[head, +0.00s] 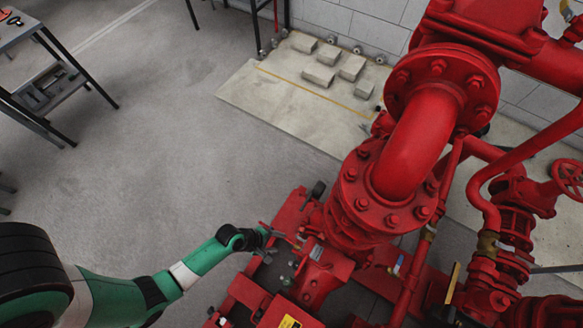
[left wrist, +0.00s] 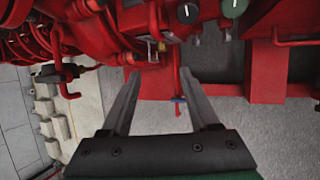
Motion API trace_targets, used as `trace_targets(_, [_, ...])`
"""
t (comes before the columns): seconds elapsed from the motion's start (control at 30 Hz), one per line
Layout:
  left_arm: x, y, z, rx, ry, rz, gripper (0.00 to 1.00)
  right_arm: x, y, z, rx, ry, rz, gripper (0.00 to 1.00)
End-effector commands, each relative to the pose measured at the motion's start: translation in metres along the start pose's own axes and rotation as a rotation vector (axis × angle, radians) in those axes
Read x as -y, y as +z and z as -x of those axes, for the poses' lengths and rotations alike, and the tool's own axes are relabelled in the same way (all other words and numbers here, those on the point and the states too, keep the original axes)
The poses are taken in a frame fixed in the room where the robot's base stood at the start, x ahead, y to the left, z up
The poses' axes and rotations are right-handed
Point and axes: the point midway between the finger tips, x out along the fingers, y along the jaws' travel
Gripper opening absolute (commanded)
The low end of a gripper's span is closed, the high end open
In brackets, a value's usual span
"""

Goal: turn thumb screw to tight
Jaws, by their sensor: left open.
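My left gripper (head: 272,240) reaches in from the left to the edge of the red pumpset (head: 330,222). In the left wrist view its two fingers (left wrist: 162,78) are apart, with nothing held between them. A small brass-coloured fitting (left wrist: 153,50) shows on the red machine just beyond and between the fingertips. A thin red rod with a blue end (left wrist: 179,99) lies between the fingers in that view, close to the right one. I cannot tell for sure which small part is the thumb screw. My right gripper is not in view.
Large red flanged pipes (head: 412,150) rise just right of my left gripper. Two round knobs, one black (left wrist: 187,12) and one green (left wrist: 233,7), show at the top of the wrist view. Open grey floor (head: 170,130) lies to the left, with a workbench (head: 45,85) beyond.

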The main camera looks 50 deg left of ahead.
Motion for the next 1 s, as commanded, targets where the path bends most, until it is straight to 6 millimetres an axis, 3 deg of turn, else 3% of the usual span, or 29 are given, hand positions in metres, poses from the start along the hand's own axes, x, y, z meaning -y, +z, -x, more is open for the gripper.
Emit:
trace_targets(0.27, [0.003, 0.001, -0.015, 0.004, -0.004, -0.014, 0.61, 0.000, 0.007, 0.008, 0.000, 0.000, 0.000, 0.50])
trace_targets(0.7, [0.004, 0.000, -0.106, 0.003, -0.004, -0.014, 0.61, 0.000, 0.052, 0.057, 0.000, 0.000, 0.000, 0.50])
trace_targets(1.0, [0.002, 0.003, -0.117, 0.002, -0.003, -0.013, 0.61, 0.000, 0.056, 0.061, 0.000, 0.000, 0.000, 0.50])
